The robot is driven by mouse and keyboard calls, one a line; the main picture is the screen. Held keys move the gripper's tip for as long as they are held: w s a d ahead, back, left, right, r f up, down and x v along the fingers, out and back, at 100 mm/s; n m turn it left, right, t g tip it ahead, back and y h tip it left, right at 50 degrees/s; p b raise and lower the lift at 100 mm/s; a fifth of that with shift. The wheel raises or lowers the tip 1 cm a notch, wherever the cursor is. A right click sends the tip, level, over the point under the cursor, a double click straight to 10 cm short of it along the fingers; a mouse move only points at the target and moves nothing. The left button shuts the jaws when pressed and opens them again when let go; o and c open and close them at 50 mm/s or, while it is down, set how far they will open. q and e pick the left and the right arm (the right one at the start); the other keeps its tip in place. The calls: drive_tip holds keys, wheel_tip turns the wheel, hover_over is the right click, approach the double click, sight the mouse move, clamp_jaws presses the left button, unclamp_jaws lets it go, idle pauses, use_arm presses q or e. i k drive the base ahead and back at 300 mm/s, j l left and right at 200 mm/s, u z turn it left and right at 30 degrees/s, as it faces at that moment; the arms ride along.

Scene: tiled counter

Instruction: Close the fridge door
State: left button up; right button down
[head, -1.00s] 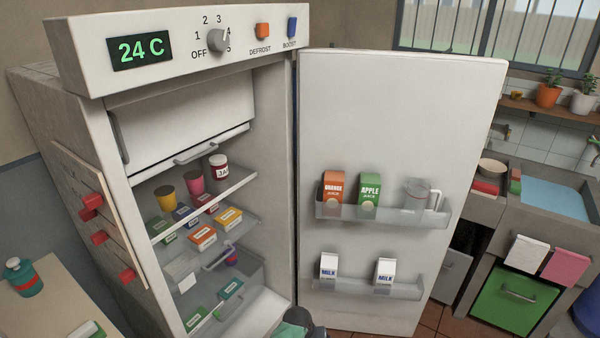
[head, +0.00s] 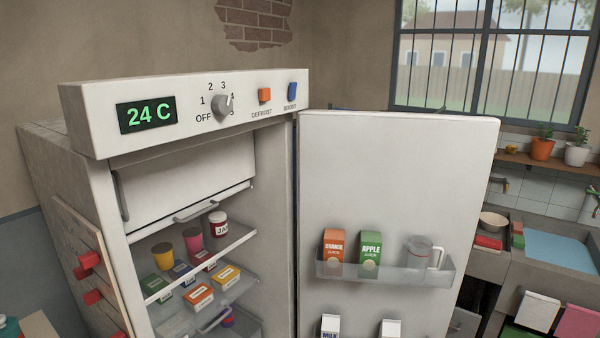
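The fridge (head: 275,170) stands open in the head view, its shelves holding cups, a jam jar and several small boxes. Its white door (head: 400,175) is swung wide open to the right, hinged at the cabinet's right edge, with its inner side facing me. The door's upper rack (head: 385,272) holds an orange juice carton (head: 334,245), an apple juice carton (head: 370,247) and a clear jug (head: 418,250). Tops of two milk cartons show below. The door's outer side and any handle there are hidden. Neither of my grippers is in view.
A sink counter (head: 490,255) with a blue basin (head: 562,250) and hanging cloths stands to the right of the door. A shelf with potted plants (head: 541,148) is above it. Red knobs (head: 88,260) stick out on the fridge's left side.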

sight(400, 175)
drive_tip(key=i+l+z, duration=0.15)
drive_tip(key=l, duration=0.2)
drive_tip(key=l+z, duration=0.1)
drive_tip(key=l, duration=0.25)
drive_tip(key=i+l+z, duration=0.15)
drive_tip(key=l, duration=0.15)
drive_tip(key=i+l+z, duration=0.15)
drive_tip(key=l, duration=0.2)
drive_tip(key=k, duration=0.05)
